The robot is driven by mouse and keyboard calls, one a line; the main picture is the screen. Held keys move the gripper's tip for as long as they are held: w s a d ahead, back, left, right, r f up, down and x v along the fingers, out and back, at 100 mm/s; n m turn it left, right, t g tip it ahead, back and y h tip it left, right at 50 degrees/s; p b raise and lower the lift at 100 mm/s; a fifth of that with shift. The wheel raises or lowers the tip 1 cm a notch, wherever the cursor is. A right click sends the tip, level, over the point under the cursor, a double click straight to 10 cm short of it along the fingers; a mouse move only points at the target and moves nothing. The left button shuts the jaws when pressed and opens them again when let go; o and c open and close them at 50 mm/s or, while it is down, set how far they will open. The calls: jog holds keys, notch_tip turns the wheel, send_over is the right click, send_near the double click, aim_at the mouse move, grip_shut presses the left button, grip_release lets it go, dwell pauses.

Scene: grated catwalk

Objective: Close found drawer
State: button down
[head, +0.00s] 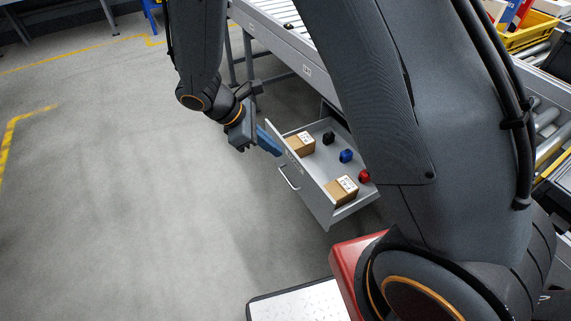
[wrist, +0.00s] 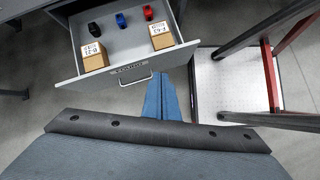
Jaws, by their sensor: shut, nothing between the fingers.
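The grey drawer (head: 318,212) stands open under a conveyor frame and also shows in the wrist view (wrist: 115,82). Its bar handle (head: 289,179) is on the front panel and shows in the wrist view too (wrist: 135,76). Inside are two brown labelled boxes and small black, blue and red items. My gripper (head: 275,148) is shut and empty, its blue fingers at the far end of the drawer front in the head view. In the wrist view the fingers (wrist: 160,92) point at the front, right of the handle. I cannot tell whether they touch it.
A roller conveyor (head: 285,30) runs above and behind the drawer. A yellow crate (head: 530,35) with goods sits at the upper right. The grey floor (head: 150,200) left of the drawer is clear, with yellow lines painted on it.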

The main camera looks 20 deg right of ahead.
jog(key=w+a+f+n+t+h+b, duration=0.25)
jog(key=w+a+f+n, duration=0.25)
jog(key=f, duration=0.3)
jog(key=p, duration=0.1)
send_near(295, 159)
jog(key=x, duration=0.5)
jog(key=shift+a+f, duration=0.2)
jog(key=shift+w+d, duration=0.1)
jog(key=shift+d, duration=0.25)
